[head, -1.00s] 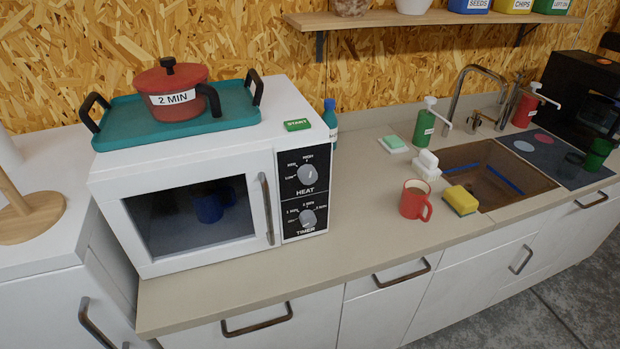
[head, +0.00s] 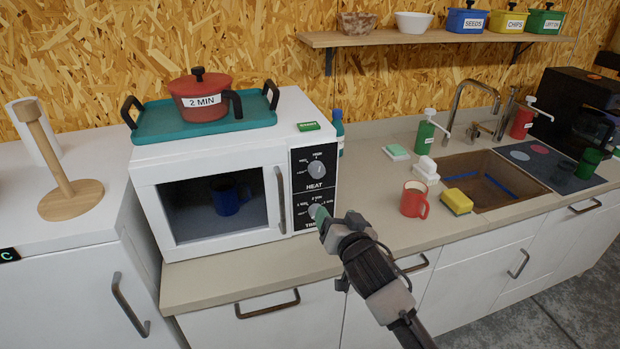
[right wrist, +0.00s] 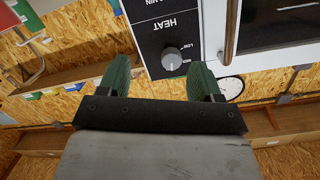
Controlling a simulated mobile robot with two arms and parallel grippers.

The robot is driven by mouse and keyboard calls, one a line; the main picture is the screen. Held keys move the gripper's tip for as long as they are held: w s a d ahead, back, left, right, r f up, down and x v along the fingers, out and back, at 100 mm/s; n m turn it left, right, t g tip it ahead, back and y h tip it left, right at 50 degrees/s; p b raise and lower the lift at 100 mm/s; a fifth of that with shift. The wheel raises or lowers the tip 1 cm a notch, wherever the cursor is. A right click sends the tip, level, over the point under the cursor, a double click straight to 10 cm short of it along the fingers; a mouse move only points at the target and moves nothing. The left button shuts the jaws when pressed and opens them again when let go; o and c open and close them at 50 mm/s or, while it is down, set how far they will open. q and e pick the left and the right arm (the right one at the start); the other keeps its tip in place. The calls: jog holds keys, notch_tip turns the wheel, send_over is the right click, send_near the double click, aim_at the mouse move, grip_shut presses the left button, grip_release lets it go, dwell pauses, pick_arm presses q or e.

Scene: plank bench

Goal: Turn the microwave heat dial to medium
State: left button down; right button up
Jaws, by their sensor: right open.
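The white microwave (head: 150,190) stands on the counter with its door shut and a blue mug inside. Its black panel has a HEAT dial (head: 316,169) above a TIMER dial (head: 318,211). Heat labels run from low at the left over the top. The right wrist view shows the grey HEAT dial (right wrist: 172,58) upside down, beyond the fingertips; its light mark appears to point toward the panel's top. My right gripper (head: 321,215) is open, with green fingertips, in front of the panel and overlapping the timer dial in the head view. It also shows in the right wrist view (right wrist: 160,73). My left gripper is out of view.
A teal tray (head: 160,131) with a red pot (head: 205,104) and a green start button (head: 308,126) are on the microwave top. A red mug (head: 412,203) and yellow sponge (head: 457,201) stand right of it, before the sink.

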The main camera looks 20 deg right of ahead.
jog(key=t, duration=0.1)
send_near(319, 173)
jog(key=w+p, duration=0.2)
jog(key=w, duration=0.6)
jog(key=shift+w+a, duration=0.1)
jog(key=shift+w, duration=0.3)
jog(key=shift+w+p, duration=0.3)
jog(key=shift+w, duration=0.45)
jog(key=shift+f, duration=0.1)
jog(key=c, duration=0.9)
